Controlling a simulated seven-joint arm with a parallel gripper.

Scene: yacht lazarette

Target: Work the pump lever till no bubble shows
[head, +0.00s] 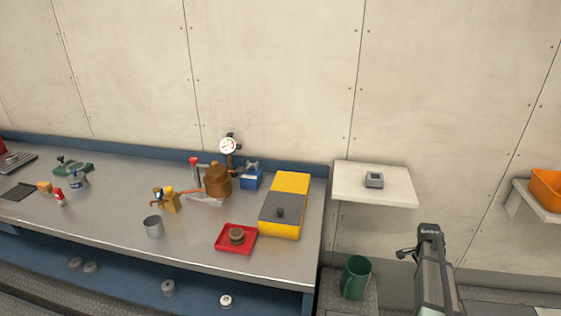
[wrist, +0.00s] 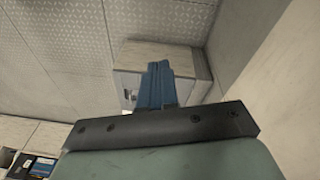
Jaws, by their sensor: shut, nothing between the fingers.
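A lever with a red knob (head: 194,161) stands upright on the steel bench, beside a brown, copper-coloured vessel (head: 217,180). I take this to be the pump lever. A round white gauge (head: 228,146) rises behind the vessel on a thin pipe. A brass-yellow fitting (head: 171,201) with a copper-coloured pipe sits left of the vessel. No bubble can be made out at this size. My gripper (wrist: 157,85) shows in the wrist view with its blue fingers together and empty. My arm is at the right of the head view, off the bench and well away from the lever.
On the bench are a yellow and grey box (head: 290,190), a red tray (head: 222,247) with a round brown part, a grey cup (head: 153,228) and a blue box (head: 251,179). A wall shelf (head: 350,188) holds a small grey device.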

